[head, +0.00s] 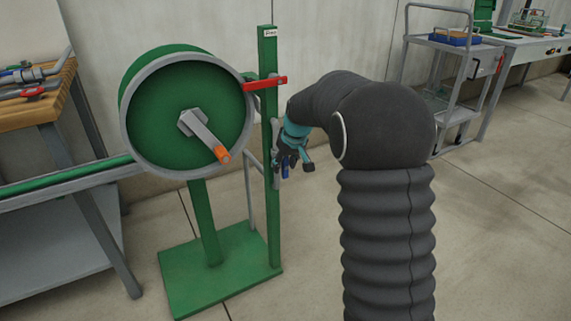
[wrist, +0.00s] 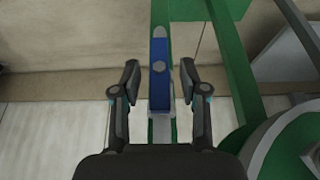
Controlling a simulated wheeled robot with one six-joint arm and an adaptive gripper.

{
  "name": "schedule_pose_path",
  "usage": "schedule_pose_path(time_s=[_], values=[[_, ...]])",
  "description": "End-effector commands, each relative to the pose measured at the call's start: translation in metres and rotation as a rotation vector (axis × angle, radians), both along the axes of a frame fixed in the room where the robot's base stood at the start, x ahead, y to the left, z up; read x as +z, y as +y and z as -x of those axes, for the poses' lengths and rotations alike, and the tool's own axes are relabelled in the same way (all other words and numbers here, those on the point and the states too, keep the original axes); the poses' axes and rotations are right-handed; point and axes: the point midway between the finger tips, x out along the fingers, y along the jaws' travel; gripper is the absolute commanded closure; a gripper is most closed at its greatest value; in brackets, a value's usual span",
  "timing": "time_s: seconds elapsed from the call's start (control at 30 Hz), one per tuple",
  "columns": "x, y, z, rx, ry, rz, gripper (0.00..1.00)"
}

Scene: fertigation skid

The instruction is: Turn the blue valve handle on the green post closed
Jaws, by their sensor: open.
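The green post (head: 268,210) stands upright on a green base plate in the head view. The blue valve handle (wrist: 160,90) lies lengthwise up the middle of the wrist view, with a round grey bolt near its upper part. In the head view only a small piece of the blue handle (head: 285,171) shows below my gripper, which hides the rest. My gripper (wrist: 160,76) is open, one finger on each side of the handle. A gap shows between each finger and the handle. My gripper (head: 292,155) is beside the post in the head view.
A red handle (head: 265,83) sticks out higher on the same post. A large green reel (head: 180,115) with an orange-gripped crank (head: 222,154) stands just left of the post. A workbench (head: 40,110) is at far left. A grey cart (head: 440,75) stands behind at right.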

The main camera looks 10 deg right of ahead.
Motion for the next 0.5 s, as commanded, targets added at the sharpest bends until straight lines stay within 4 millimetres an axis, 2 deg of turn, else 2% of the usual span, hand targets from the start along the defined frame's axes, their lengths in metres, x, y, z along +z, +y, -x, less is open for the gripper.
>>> schedule_pose_path(time_s=[0.07,0.23,0.27,0.5], values=[[0.0001,0.0,0.0,0.0,0.0,0.0,0.56],[0.0001,-0.0002,0.0001,0.0,0.0,0.0,0.96],[0.0001,-0.0002,0.0001,0.0,0.0,0.0,1.0],[0.0002,-0.0004,-0.0001,-0.001,0.002,-0.008,1.0]])
